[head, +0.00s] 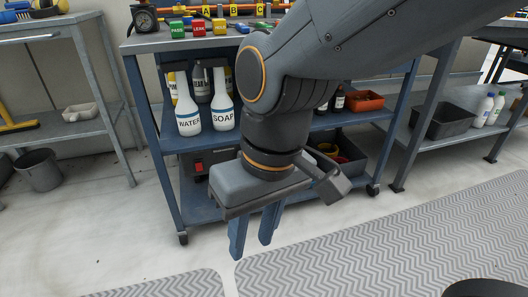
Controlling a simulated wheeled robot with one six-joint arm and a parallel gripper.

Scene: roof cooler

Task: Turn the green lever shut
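I cannot make out a green lever in the head view. My arm covers part of the bench top, and the picture cuts off whatever stands higher. My gripper (253,240) hangs fingers down in front of the blue cart. Its two blue-grey fingers are apart with a gap between them, and I see nothing held. It is well below the bench top and touches nothing that I can see.
The blue cart (160,137) carries white bottles labelled WATER (188,118) and SOAP (223,117). On its top are a green block (177,29), other coloured blocks and yellow letter tags (231,10). A grey bin (40,170) stands left.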

